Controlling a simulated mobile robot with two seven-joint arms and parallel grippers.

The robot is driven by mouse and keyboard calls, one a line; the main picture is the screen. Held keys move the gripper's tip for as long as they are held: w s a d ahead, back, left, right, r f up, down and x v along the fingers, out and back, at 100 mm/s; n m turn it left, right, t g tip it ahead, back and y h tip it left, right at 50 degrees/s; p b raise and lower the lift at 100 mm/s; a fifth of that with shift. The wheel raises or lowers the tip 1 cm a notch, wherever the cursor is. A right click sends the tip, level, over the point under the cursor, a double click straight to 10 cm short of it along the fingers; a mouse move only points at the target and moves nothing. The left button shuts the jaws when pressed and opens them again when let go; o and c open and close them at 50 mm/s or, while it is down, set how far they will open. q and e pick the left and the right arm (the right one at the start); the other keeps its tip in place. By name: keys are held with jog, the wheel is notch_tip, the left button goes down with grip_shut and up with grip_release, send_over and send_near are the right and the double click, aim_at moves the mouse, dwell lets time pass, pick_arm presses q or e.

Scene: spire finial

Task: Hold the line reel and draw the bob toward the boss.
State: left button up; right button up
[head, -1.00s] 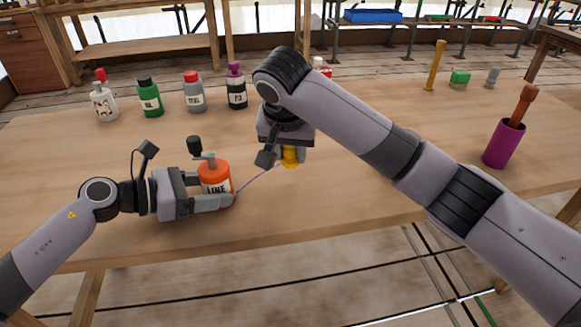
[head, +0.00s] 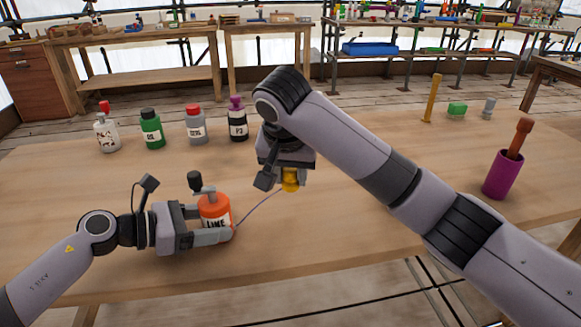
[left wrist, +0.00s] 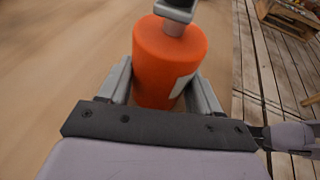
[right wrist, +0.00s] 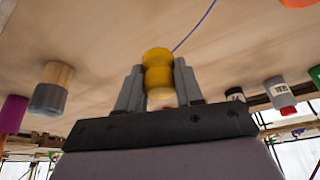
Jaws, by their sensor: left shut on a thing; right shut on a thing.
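The line reel (head: 215,211) is an orange canister labelled LINE with a grey and black crank on top. It stands upright at the table's front left. My left gripper (head: 231,236) is shut around it, one finger on each side, as the left wrist view (left wrist: 170,65) shows. The bob (head: 290,180) is small and yellow. My right gripper (head: 291,171) is shut on it from above; the right wrist view shows it between the fingers (right wrist: 158,72). A thin blue line (head: 258,207) runs from reel to bob. I cannot identify the boss for certain.
Several bottles (head: 151,129) stand at the back left of the table (head: 80,190). A purple cup (head: 501,175) with a brown-handled tool is at right. A wood-and-grey cylinder (right wrist: 50,88) shows in the right wrist view. My right arm hides the table's middle.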

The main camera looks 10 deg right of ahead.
jog(key=shift+f, duration=3.7)
send_near(350, 209)
jog(key=shift+w+d+f, duration=0.35)
jog(key=shift+f, duration=0.4)
jog(key=shift+w+d+f, duration=0.35)
jog(key=shift+f, duration=0.45)
jog(key=shift+w+d+f, duration=0.35)
jog(key=shift+f, duration=0.4)
jog(key=shift+a+f, duration=0.1)
jog(key=shift+a, duration=0.3)
jog(key=shift+a+f, duration=0.1)
jog(key=shift+a, duration=0.15)
jog(key=shift+f, duration=0.35)
jog(key=o, duration=1.1)
